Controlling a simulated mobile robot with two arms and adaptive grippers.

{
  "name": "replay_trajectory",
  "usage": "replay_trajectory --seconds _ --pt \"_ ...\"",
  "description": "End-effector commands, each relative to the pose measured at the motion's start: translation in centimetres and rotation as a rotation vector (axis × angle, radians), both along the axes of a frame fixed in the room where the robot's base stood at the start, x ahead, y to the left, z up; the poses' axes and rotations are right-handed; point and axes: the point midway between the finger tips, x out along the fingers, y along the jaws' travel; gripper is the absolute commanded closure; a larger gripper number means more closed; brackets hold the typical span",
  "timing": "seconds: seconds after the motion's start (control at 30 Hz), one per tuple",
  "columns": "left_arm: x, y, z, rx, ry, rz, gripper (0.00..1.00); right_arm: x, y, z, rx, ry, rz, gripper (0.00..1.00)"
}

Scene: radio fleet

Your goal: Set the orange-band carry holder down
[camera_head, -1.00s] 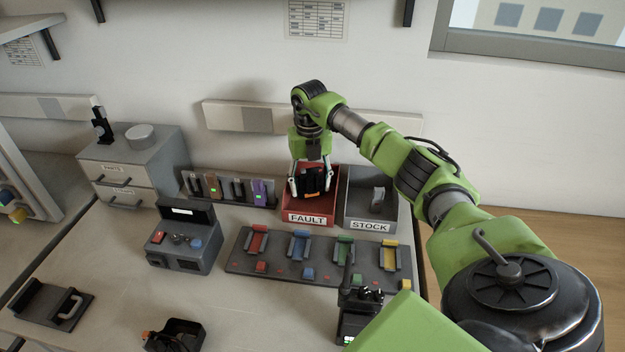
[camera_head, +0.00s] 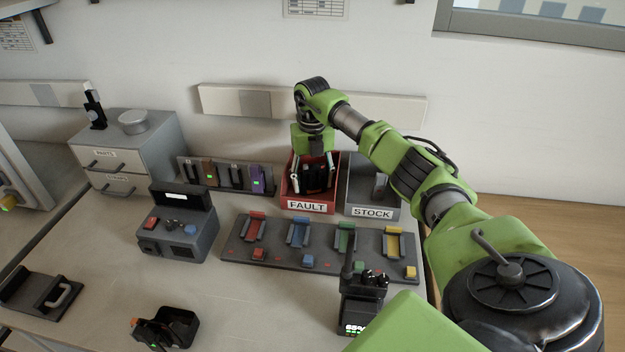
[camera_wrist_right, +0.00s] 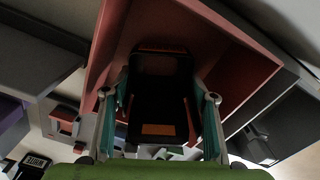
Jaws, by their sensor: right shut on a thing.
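The orange-band carry holder (camera_wrist_right: 160,95) is a black holder with an orange patch, seen between my right gripper's fingers in the right wrist view. In the head view its dark body (camera_head: 313,180) shows inside the red FAULT bin (camera_head: 307,208), its lower part hidden by the bin's front wall. My right gripper (camera_head: 313,172) points down into the bin and is shut on the holder, with a finger on each side. In the right wrist view the bin's red walls (camera_wrist_right: 240,70) surround it. I cannot tell whether the holder touches the bin floor. My left gripper is not in view.
The grey STOCK bin (camera_head: 372,213) stands right beside the FAULT bin. A dark rack (camera_head: 225,176) is to its left, and a board with coloured cradles (camera_head: 320,260) lies in front. A handheld radio (camera_head: 362,305) stands nearer. Bare table (camera_head: 240,310) lies at front.

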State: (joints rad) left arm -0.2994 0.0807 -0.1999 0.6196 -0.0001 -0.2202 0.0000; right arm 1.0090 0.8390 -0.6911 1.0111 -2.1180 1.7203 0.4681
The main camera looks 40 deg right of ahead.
Motion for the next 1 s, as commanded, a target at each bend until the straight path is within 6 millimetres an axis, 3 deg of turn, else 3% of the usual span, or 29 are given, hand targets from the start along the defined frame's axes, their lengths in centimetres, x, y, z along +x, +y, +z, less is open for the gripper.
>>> replay_trajectory --seconds 0.03,0.07,0.57,1.0 --pt "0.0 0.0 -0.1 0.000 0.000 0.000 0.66 0.0 0.0 -0.2 0.000 0.001 -0.001 0.73" --pt "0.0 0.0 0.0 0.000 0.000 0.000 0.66 0.0 0.0 -0.2 0.000 0.001 -0.001 0.40" --pt "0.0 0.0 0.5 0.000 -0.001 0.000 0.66 0.0 0.0 0.7 -0.001 0.000 -0.001 0.40" --pt "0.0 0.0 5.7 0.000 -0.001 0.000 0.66 0.0 0.0 6.5 0.000 0.000 -0.001 0.40"
